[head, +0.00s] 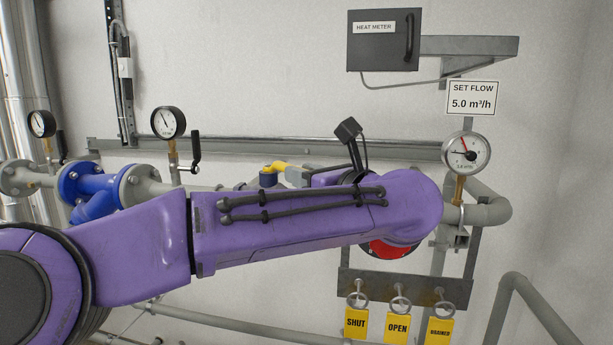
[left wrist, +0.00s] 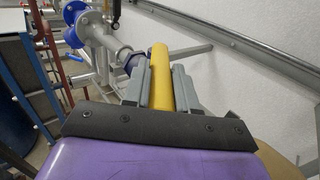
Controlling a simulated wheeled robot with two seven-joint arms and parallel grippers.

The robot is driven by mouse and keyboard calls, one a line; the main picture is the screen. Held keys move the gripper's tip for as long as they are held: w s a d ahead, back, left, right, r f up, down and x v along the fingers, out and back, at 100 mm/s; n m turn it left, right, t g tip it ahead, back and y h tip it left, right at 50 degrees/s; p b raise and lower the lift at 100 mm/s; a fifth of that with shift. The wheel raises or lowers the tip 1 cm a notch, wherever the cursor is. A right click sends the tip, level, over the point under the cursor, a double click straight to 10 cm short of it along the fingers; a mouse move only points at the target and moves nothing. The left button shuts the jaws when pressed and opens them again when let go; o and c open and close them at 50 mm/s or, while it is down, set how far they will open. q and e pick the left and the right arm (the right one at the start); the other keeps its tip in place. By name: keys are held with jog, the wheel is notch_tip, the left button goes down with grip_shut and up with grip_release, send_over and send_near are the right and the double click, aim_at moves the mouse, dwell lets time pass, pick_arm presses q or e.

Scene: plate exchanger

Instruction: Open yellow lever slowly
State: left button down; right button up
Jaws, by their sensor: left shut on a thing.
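The yellow lever (head: 284,167) shows in the head view on a grey pipe run, left of my left wrist. My left gripper (head: 297,175) reaches it from the right, and my purple arm hides part of the pipe behind. In the left wrist view the yellow lever (left wrist: 161,78) lies lengthwise between the two grey fingers of my left gripper (left wrist: 160,88), which are shut on it. The lever's far end meets a blue valve body (left wrist: 134,62). A flow gauge (head: 466,154) stands at the right under a sign (head: 473,97) reading SET FLOW 5.0 m³/h. My right gripper is not in view.
A blue flanged fitting (head: 92,185) and two gauges (head: 168,122) with black-handled cocks stand at the left. Yellow tags (head: 397,327) reading SHUT, OPEN and a third hang below my arm. A wall rail (head: 400,148) runs behind. A heat meter box (head: 383,40) is above.

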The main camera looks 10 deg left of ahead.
pick_arm(q)
jog(key=shift+w+d+n+g+y, duration=0.45)
jog(key=shift+n+g+y, duration=0.15)
jog(key=shift+g, duration=0.1)
jog(key=c, duration=0.9)
grip_release()
